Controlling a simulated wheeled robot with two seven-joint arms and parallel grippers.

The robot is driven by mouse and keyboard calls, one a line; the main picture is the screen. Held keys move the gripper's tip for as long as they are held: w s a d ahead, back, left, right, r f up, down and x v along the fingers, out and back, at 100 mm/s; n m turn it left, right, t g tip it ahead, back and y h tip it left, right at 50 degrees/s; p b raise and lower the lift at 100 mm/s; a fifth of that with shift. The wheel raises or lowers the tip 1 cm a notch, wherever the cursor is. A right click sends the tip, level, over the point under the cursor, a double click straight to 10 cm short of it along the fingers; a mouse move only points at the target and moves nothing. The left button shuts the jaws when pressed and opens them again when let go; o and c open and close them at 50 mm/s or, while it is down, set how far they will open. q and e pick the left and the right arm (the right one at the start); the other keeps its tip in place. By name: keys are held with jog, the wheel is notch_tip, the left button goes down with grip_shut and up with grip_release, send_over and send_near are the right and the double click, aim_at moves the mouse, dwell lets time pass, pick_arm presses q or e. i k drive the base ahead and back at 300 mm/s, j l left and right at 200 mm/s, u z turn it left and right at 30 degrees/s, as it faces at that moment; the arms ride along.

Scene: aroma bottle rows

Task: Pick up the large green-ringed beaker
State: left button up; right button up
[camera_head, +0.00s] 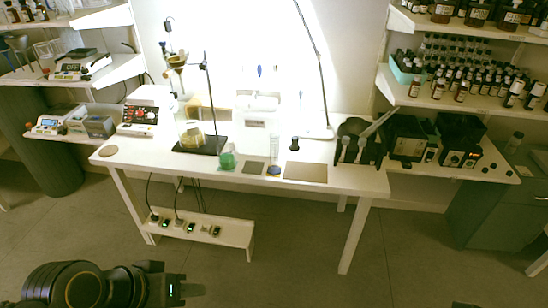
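A small clear vessel with green on it (227,160) stands near the front edge of the white table, left of its middle. A larger clear glass vessel with yellowish contents (191,136) stands on the dark base of a stand behind it; I cannot make out a green ring on it. My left gripper (192,290) is low at the bottom left, in front of the table and well apart from both vessels. Its fingers are too small and dark to tell whether they are open or shut. My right gripper cannot be made out.
The white table (330,182) also holds a dark stand (203,147), grey flat mats (306,172), a small dark bottle (294,144) and a black pipette holder (358,145). A low shelf (225,229) with small devices is below. Shelves of brown bottles (461,92) are right. The floor in front is clear.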

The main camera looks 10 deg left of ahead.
aim_at(226, 153)
jog(key=u, duration=0.35)
jog(key=i+l+u, duration=0.7)
jog(key=l+u, duration=0.15)
jog(key=i+l, duration=0.2)
jog(key=l, duration=0.15)
jog(key=i+l, duration=0.15)
jog(key=l, duration=0.2)
jog(key=i+l, duration=0.2)
jog(key=l, duration=0.15)
jog(key=u, duration=0.05)
